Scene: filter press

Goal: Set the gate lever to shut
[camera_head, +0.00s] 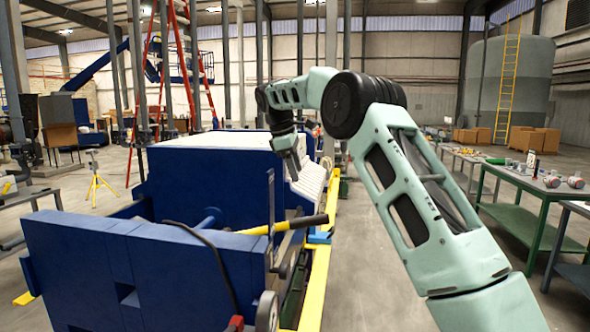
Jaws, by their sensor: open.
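The blue filter press (165,265) fills the lower left and middle. A lever with a yellow bar and a dark grip (308,221) lies nearly level across its right side; it looks like the gate lever, but I read no marking. My gripper (294,174) hangs pointing down above and beyond the lever, near the white plates (311,181). It is open, looks empty, and appears apart from the lever. The gap between its fingertips is hard to see at this size.
A yellow rail (318,290) runs along the press's right side. Green-framed tables (530,222) with small parts stand at the right. A red ladder (187,65) and a yellow tripod (98,180) stand behind at the left. Open floor lies between the press and tables.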

